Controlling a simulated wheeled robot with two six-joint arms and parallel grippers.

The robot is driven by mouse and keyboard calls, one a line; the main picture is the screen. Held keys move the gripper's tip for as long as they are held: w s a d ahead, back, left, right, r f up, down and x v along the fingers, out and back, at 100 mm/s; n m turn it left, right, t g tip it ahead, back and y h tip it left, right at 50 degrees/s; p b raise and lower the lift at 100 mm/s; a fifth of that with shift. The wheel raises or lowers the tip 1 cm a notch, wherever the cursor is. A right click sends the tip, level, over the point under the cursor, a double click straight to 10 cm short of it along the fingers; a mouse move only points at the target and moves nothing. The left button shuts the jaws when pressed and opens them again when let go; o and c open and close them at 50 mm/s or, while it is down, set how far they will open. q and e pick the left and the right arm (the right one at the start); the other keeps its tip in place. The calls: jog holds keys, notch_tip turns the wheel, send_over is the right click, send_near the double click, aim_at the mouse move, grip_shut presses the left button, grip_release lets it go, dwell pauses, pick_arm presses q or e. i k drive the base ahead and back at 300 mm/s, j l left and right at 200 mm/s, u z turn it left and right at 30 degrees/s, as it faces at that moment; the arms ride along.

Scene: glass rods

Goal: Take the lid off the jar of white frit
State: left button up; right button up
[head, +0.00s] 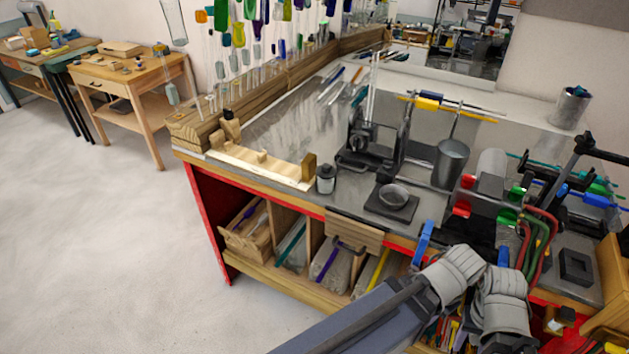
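A small jar (326,180) with a dark top and a pale band stands upright near the front edge of the workbench, in the head view. Its contents are too small to make out, so I cannot tell whether it is the white frit. A second small jar (560,320) with a dark lid and pale label shows at the lower right. My grey arms come in from the bottom and end near the bench front, to the right of the first jar and well apart from it. Blue parts show by the wrists, but the fingers cannot be clearly made out.
A small dish on a dark block (394,198) stands right of the first jar. A wooden rack (262,165) lies to its left. A burner stand (362,135), a metal cup (451,163) and colored hoses (537,240) crowd the right.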

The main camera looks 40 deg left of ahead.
aim_at(325, 171)
jog(key=u, duration=1.4)
jog(key=i+l+u, duration=0.1)
jog(key=i+l, duration=0.2)
jog(key=l, duration=0.25)
jog(key=i+u, duration=0.05)
